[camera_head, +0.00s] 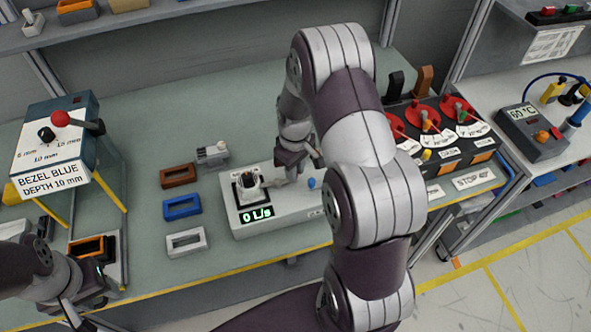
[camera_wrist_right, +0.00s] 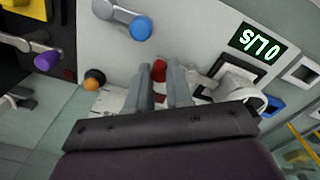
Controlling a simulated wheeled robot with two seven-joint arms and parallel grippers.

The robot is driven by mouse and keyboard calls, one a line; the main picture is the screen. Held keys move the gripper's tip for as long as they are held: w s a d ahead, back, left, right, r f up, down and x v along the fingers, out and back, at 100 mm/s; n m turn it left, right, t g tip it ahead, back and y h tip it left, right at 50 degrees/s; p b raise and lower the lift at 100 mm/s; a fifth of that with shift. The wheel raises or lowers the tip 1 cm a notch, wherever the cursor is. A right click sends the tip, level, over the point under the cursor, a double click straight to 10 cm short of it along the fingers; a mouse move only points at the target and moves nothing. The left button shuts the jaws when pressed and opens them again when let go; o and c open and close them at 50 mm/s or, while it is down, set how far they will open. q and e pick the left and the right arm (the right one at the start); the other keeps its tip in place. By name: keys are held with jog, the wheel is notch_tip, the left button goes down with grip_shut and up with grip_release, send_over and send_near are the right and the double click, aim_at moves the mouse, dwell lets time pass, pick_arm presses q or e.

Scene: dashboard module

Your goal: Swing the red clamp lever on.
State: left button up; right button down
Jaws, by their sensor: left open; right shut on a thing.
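In the right wrist view, a red knob (camera_wrist_right: 159,70) shows between the fingertips of my right gripper (camera_wrist_right: 157,82). The gripper is shut on it, and the fingers hide most of the lever. In the head view, my right gripper (camera_head: 292,160) is over the light grey test box (camera_head: 283,217), and the red knob is hidden there. My left gripper (camera_head: 95,292) is open at the lower left, near an orange frame (camera_head: 88,249) in a black holder.
A lever with a blue knob (camera_wrist_right: 141,27) is close beside my right gripper and shows in the head view (camera_head: 311,183). The box display (camera_head: 257,215) reads 0 L/s. Brown (camera_head: 178,176), blue (camera_head: 182,207) and white (camera_head: 187,241) frames lie to its left. Another red knob (camera_head: 60,118) is on the left machine.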

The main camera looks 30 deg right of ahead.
jog(key=shift+w+n, duration=0.2)
jog(key=shift+n, duration=0.2)
dwell(0.3)
jog(key=c, duration=1.3)
grip_release()
jog(key=shift+o, duration=1.4)
jog(key=shift+w, duration=0.1)
notch_tip(320, 180, up, 13)
jog(key=b, duration=0.2)
jog(key=shift+f, duration=0.2)
